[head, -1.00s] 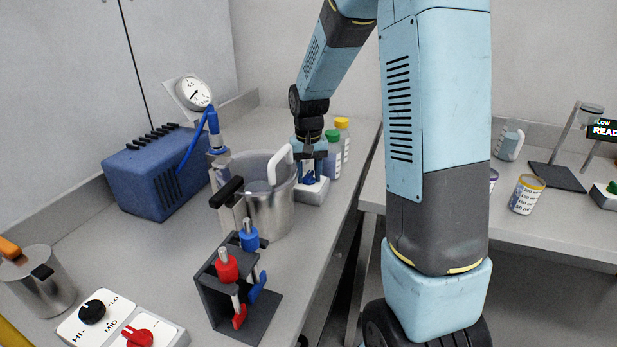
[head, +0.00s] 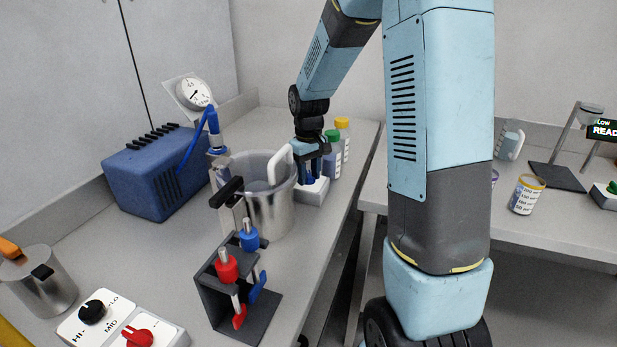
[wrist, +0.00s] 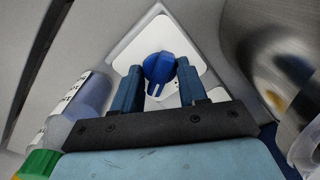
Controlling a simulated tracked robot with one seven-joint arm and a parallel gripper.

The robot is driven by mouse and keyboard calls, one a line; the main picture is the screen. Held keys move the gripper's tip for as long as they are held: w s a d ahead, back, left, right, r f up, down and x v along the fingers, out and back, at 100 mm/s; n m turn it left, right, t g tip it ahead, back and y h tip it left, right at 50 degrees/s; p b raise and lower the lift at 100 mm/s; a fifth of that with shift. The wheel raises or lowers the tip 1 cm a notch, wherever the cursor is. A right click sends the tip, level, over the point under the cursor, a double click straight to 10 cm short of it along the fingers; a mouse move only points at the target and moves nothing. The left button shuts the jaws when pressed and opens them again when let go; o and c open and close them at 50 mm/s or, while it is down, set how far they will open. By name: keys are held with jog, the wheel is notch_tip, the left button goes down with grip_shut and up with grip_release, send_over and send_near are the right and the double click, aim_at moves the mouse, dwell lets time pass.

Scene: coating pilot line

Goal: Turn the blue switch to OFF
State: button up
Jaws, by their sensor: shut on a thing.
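The blue switch (wrist: 158,66) is a round knob with a pointer on a white box (wrist: 193,52). In the head view the white box (head: 314,194) stands on the bench beside the steel pot. My gripper (head: 311,175) points down over it. In the wrist view my gripper's (wrist: 160,80) two blue fingers lie on either side of the knob, shut on it. The pointer extends towards the palm side of the picture. Labels on the box are mostly hidden by the fingers and too small to read.
A steel pot (head: 265,205) with a white handle stands close left of the box. Bottles with green (head: 332,136) and yellow (head: 342,123) caps stand close behind it on the right. The bench edge is near on the right. A valve stand (head: 225,290) is in front.

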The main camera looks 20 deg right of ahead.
aim_at(308, 174)
jog(key=n, duration=0.3)
dwell(0.4)
jog(key=n, duration=0.2)
jog(key=shift+n, duration=0.4)
jog(key=n, duration=0.6)
jog(key=o, duration=1.3)
jog(key=shift+r, duration=3)
